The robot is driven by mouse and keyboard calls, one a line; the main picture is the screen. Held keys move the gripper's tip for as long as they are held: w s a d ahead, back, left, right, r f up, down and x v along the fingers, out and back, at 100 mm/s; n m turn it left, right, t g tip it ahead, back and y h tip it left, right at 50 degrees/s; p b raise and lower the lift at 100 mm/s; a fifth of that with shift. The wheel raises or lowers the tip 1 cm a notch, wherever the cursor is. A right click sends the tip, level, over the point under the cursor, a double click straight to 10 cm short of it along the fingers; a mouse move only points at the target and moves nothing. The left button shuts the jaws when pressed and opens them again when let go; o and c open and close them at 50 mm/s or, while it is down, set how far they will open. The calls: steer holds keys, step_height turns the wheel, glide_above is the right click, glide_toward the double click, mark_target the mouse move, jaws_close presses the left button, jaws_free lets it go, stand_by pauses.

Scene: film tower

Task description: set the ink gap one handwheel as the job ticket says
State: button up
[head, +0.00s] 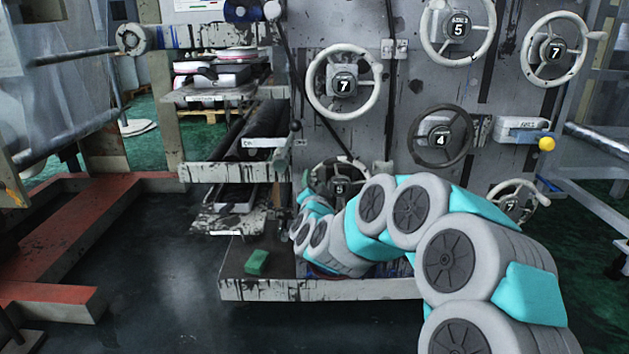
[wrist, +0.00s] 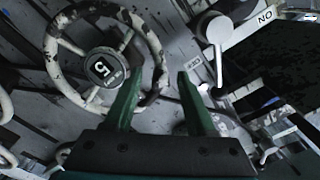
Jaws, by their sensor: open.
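A handwheel with a chipped black-and-white rim fills the upper left of the wrist view (wrist: 62,83); its dial (wrist: 104,68) reads 5. The same-looking wheel stands low on the panel in the head view (head: 338,163), partly hidden by my arm. My gripper (wrist: 157,80) is open and empty, and the wheel's right rim shows between its fingertips. I cannot tell whether either finger touches the rim. Which wheel is ink gap one is too small to read. A white sheet (head: 200,4) is cut off at the top, its text unreadable.
Other handwheels on the panel show 7 (head: 344,112), 5 (head: 457,62), 7 (head: 557,78), 4 (head: 440,160) and 7 (head: 512,184). A white lever (wrist: 216,55) is right of my fingers. A green block (head: 257,262) lies on the ledge. Dark floor is clear at left.

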steer(key=shift+w, duration=0.65)
jaws_close()
stand_by(1.0)
